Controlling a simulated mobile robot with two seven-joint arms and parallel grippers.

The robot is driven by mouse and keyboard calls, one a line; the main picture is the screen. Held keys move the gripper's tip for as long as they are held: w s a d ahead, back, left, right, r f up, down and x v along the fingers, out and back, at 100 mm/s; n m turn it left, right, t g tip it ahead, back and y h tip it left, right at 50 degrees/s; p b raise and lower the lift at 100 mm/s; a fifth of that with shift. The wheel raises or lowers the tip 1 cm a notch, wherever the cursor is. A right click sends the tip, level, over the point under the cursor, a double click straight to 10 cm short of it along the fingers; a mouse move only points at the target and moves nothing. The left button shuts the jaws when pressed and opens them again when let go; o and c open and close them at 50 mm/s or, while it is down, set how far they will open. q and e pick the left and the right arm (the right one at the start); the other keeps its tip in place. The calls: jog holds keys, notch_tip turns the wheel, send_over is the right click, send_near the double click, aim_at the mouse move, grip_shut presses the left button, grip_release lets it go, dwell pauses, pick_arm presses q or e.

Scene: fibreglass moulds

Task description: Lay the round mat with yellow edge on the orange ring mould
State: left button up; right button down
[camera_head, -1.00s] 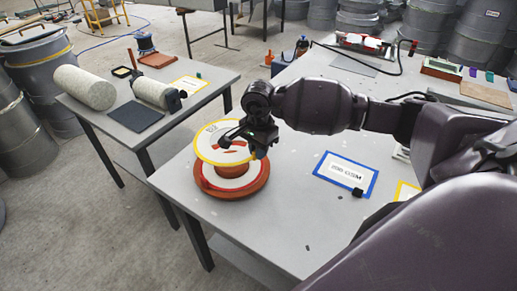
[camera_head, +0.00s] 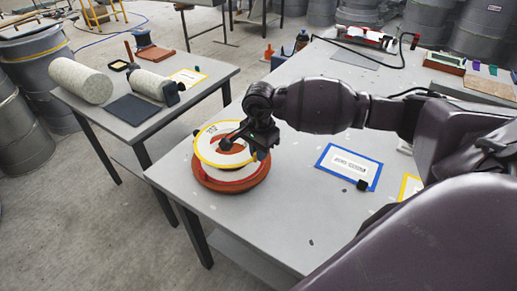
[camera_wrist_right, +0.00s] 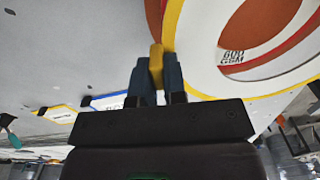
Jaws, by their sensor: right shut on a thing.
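The round mat with yellow edge (camera_head: 207,139) is a white ring with an open middle. My right gripper (camera_head: 238,141) is shut on its edge; the right wrist view shows a yellow part of it pinched between the fingers (camera_wrist_right: 157,72). The mat (camera_wrist_right: 199,57) bears the print "600 GSM". The orange ring mould (camera_head: 230,186) lies on the table under the mat, with a pale band and red edge. The mat overlaps it, offset towards its far left side. I cannot tell whether they touch. My left gripper is out of view.
A blue-edged card (camera_head: 349,167) with a small black block (camera_head: 362,185) lies to the right. A second table with rolls (camera_head: 81,80) stands at the left.

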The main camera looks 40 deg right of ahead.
jog(key=b, duration=0.3)
send_over(259, 175)
jog(key=shift+f, duration=2.35)
jog(key=shift+f+b, duration=0.3)
jog(key=shift+f, duration=0.5)
jog(key=shift+f, duration=0.2)
jog(key=c, duration=1.1)
grip_release()
